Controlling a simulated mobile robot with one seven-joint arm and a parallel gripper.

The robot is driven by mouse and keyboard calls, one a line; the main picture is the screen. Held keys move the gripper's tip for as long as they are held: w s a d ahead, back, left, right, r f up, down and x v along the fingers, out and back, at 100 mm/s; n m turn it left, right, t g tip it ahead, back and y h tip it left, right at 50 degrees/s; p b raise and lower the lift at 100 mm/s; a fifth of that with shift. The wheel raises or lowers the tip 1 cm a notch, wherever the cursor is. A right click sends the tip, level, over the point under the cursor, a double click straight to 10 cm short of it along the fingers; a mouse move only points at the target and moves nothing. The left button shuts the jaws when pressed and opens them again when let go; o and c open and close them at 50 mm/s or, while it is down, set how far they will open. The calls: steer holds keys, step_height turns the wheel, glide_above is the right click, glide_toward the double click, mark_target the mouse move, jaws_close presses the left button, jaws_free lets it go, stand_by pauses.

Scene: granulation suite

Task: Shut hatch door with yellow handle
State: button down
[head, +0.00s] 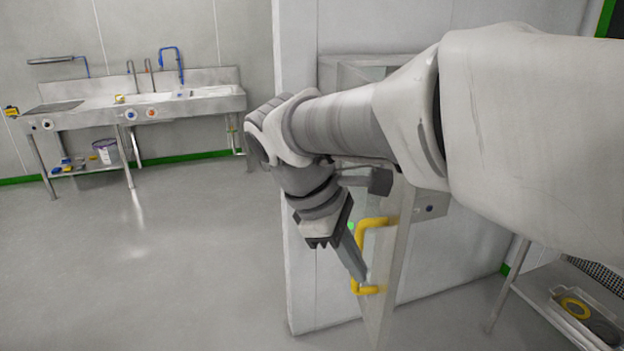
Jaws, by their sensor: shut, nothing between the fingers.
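The hatch door (398,262) is a narrow panel seen nearly edge-on, standing open out from the white wall. Its yellow handle (372,222) is a C-shaped bar on the door's left face. My gripper (360,278) points down and to the right, its fingers together and empty. The hatch frame (340,62) shows on the wall behind my arm, and much of the opening is hidden by the arm.
A steel sink bench (185,105) stands at the back left, with a bucket (105,151) on its lower shelf. A steel table (545,290) with a tray holding a yellow ring (575,307) is at the lower right. The grey floor (150,265) at left is clear.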

steer(key=w+a+n+h, duration=0.4)
steer(key=w+a+n, duration=0.1)
steer(key=a+n, duration=0.15)
glide_toward(385, 280)
steer(key=a+f+x, duration=0.1)
steer(key=x, duration=0.4)
steer(key=shift+d+r+m, duration=0.3)
steer(key=shift+d+m, duration=0.05)
steer(key=shift+d, duration=0.45)
